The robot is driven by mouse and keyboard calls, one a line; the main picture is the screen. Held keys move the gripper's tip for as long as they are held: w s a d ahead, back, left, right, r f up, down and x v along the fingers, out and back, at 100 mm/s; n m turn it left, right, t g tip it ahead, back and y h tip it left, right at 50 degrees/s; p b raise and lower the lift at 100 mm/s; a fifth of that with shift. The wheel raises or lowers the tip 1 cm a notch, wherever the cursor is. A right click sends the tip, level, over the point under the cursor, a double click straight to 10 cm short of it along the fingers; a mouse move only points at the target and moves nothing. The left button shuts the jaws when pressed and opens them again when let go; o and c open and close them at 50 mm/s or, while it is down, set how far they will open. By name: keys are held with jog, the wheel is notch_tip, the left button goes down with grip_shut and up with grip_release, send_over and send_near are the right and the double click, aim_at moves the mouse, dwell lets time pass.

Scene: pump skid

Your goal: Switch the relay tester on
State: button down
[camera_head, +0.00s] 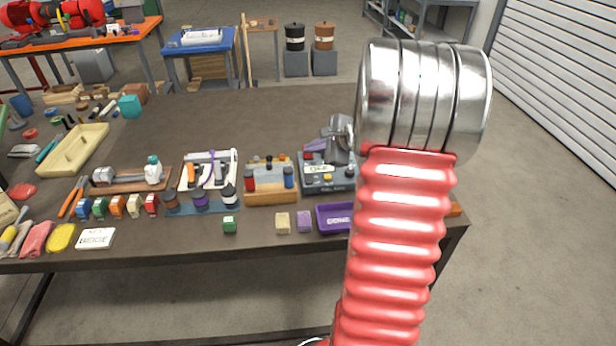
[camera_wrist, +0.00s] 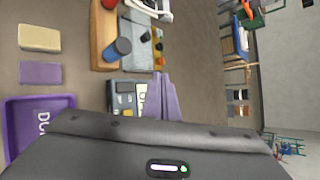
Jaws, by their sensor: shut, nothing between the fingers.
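The relay tester (camera_head: 318,186) is a dark grey box with a pale display and small knobs, standing right of the middle of the table. It also shows in the wrist view (camera_wrist: 121,103), partly cut off by my gripper's dark body. My gripper (camera_head: 313,148) is at the tester's far side in the head view, its purple fingers shut with nothing between them. In the wrist view the fingers (camera_wrist: 162,82) are together beside the tester's edge. I cannot tell whether they touch it. The switch's state cannot be made out.
A wooden block with red and blue knobs (camera_head: 270,197) stands just left of the tester. A purple DONE tray (camera_head: 335,229) lies in front, beside purple (camera_head: 304,222) and beige (camera_head: 283,223) blocks. The table's far middle is clear.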

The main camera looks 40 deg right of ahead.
aim_at(312, 179)
jog(key=shift+w+d+f, duration=0.1)
jog(key=shift+w+f, duration=0.05)
jog(key=shift+f, duration=1.3)
jog(key=shift+w+d+f, duration=0.1)
jog(key=shift+w+f, duration=0.1)
jog(key=shift+f, duration=1.2)
jog(key=shift+w+d+f, duration=0.1)
jog(key=shift+w+f, duration=0.05)
jog(key=shift+f, duration=1.3)
jog(key=shift+f, duration=0.2)
jog(key=shift+f, duration=0.2)
jog(key=shift+w+f, duration=0.1)
jog(key=shift+f, duration=0.2)
jog(key=shift+r, duration=0.15)
jog(key=shift+r, duration=0.6)
